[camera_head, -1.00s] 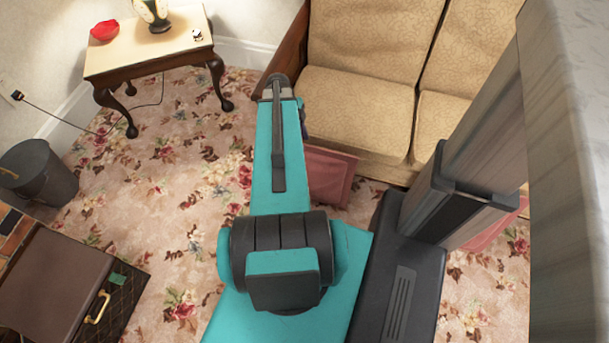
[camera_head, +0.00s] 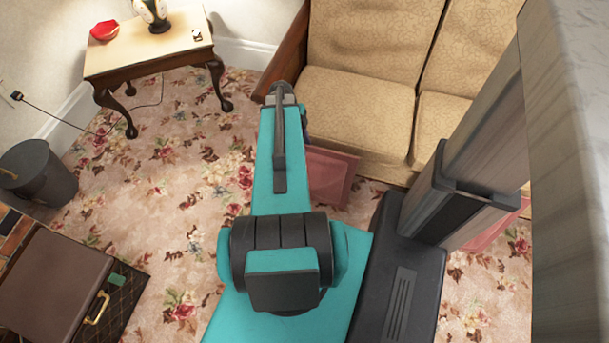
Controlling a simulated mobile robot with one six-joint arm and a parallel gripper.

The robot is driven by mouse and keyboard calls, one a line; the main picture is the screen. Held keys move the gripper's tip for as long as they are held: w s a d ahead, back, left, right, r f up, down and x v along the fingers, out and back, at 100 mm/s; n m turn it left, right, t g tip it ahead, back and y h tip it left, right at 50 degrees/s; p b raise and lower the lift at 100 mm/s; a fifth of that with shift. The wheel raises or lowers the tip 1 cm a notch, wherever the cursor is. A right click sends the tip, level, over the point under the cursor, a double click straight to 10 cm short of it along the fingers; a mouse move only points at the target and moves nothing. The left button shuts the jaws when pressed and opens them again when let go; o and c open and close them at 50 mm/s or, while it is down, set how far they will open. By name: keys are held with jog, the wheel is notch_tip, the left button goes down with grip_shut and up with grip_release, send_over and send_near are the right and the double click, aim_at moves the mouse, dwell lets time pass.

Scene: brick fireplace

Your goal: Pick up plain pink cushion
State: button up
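A plain pink cushion (camera_head: 330,178) lies on the carpet in front of the sofa, just right of my teal arm. My arm hides its left part. A second patch of pink (camera_head: 496,236) shows on the floor to the right, behind my column; I cannot tell whether it is another cushion. My arm reaches forward toward the sofa's left armrest. My gripper is hidden under or behind the arm's far end, so its fingers and their distance from the cushion do not show.
A beige patterned sofa (camera_head: 357,108) stands behind the cushion. A wooden side table (camera_head: 150,57) with a vase (camera_head: 152,14) and a red dish (camera_head: 104,30) is at back left. A dark bin (camera_head: 38,172) and a brown case (camera_head: 50,280) stand left. Flowered carpet between is free.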

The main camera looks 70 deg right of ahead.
jog(key=shift+f, duration=0.25)
dwell(0.4)
grip_shut()
jog(key=shift+f, duration=0.15)
dwell(1.3)
